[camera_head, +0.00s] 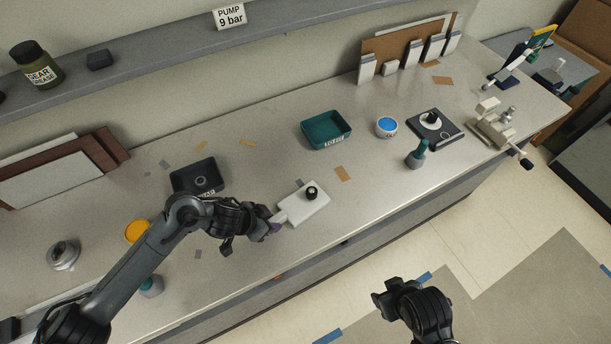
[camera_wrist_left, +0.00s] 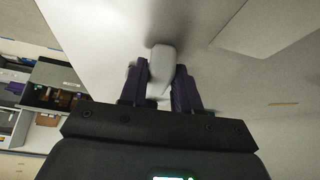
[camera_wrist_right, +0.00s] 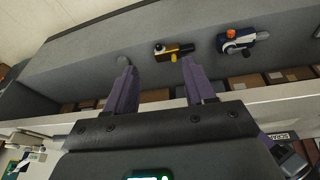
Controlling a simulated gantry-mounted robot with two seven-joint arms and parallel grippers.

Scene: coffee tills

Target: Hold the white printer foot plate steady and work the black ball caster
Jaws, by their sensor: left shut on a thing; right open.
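The white printer foot plate (camera_head: 300,208) lies at the front middle of the bench, with a pale handle at its left end. The black ball caster (camera_head: 312,193) sits on top of the plate; whether it is seated firmly I cannot tell. My left gripper (camera_head: 270,228) is shut on the handle. The left wrist view shows the pale handle (camera_wrist_left: 161,68) between the fingers; the caster is not visible there. My right gripper (camera_head: 385,292) is open and empty, out over the floor in front of the bench. Its spread fingers (camera_wrist_right: 160,85) show in the right wrist view.
A teal tray (camera_head: 326,143), a blue-topped round tin (camera_head: 387,127) and a teal-topped bottle (camera_head: 417,156) stand behind and right of the plate. A black tray (camera_head: 180,186) is behind my left arm. A vise-like fixture (camera_head: 490,124) sits far right. Bench around the plate's right side is clear.

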